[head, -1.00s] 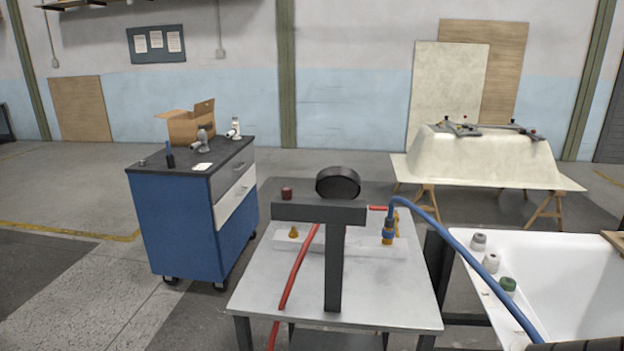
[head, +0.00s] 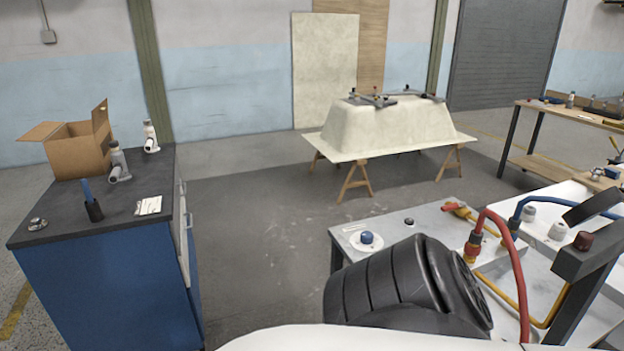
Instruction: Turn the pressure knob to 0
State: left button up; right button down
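A small blue knob (head: 367,238) sits on a round white base on the grey bench (head: 431,223). A dark red knob (head: 583,241) is on the dark grey post (head: 592,262) of a stand at the right. I cannot tell from the view which of these is the pressure knob, and no scale or pointer can be read. A large black ribbed part, seemingly my own arm, covers much of the bench's near side. Neither gripper shows in the head view.
A red hose (head: 520,270) and a blue hose (head: 590,204) arch beside the stand. A blue cabinet (head: 100,290) with a cardboard box (head: 78,150) stands at the left. A tub shell (head: 395,128) rests on trestles behind. Floor between cabinet and bench is clear.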

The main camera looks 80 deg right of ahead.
aim_at(367, 237)
jog(key=i, duration=0.75)
jog(key=z, duration=4.45)
jog(key=i, duration=0.5)
jog(key=u, duration=0.05)
jog(key=k, duration=0.85)
jog(key=u, duration=0.8)
jog(key=i, duration=1)
jog(key=u, duration=0.15)
